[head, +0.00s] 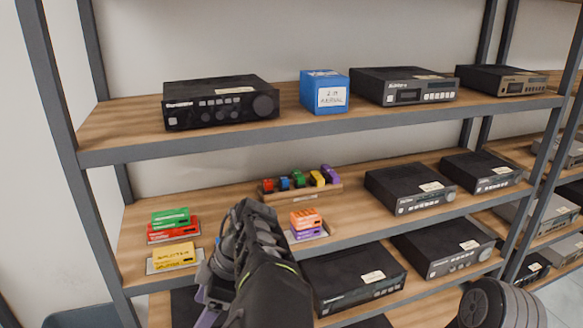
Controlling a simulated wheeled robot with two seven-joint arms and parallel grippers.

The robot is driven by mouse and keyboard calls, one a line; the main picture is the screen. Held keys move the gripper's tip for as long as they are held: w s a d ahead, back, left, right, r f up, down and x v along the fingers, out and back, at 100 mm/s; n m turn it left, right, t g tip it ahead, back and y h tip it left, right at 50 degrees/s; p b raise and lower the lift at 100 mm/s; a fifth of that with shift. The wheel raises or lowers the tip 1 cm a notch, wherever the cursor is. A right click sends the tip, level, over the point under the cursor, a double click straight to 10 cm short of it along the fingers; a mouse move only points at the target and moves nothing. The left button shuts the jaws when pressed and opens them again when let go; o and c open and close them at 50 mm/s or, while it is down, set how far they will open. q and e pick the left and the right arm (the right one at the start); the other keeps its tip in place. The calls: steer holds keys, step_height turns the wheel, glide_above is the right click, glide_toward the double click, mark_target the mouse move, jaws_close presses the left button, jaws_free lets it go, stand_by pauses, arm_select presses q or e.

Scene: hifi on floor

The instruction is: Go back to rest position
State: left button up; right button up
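My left arm rises from the bottom centre in front of the middle shelf (145,222). Part of my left gripper (208,292) shows low beside the arm, below the yellow splitter box. The arm hides most of it, so I cannot tell whether its fingers are open or shut. I see nothing clearly held in it. A rounded dark and grey part of my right arm shows at the bottom right. My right gripper is out of view.
Black hifi units (220,103) and a blue box (324,92) stand on the top shelf. The middle shelf holds green and red boxes, a yellow splitter box (174,256), orange and purple boxes (306,221), and a wooden rack (300,191) of small coloured pieces. Metal posts (55,120) frame the shelves.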

arm_select(q)
steer(key=w+a+r+m+t, duration=0.35)
steer(key=a+r, duration=0.25)
steer(key=a, duration=0.3)
steer(key=w+a+r+m+t, duration=0.2)
steer(key=a+r+m+t, duration=0.3)
steer(key=a, duration=0.4)
steer(key=s+a+f+t+h, duration=0.1)
steer(key=a+f+t+h, duration=0.1)
steer(key=a, duration=0.4)
steer(key=s+d+f+m+g+h, duration=0.15)
steer(key=d+f, duration=0.25)
steer(key=f, duration=0.5)
steer(key=s+d+f+m+t+h, duration=0.15)
steer(key=d+f, duration=0.25)
steer(key=f, duration=0.6)
steer(key=s+d+f+m+g+h, duration=0.1)
steer(key=s+d+f+g+h, duration=0.1)
steer(key=d+f, duration=0.5)
steer(key=s+d+f+m+g+h, duration=0.3)
steer(key=s+d+f+m+g, duration=0.2)
steer(key=s+d+f, duration=1.3)
steer(key=s+d+g, duration=0.1)
steer(key=s+g, duration=0.1)
steer(key=s, duration=0.1)
steer(key=shift+s+d+f, duration=0.25)
steer(key=shift+d, duration=0.15)
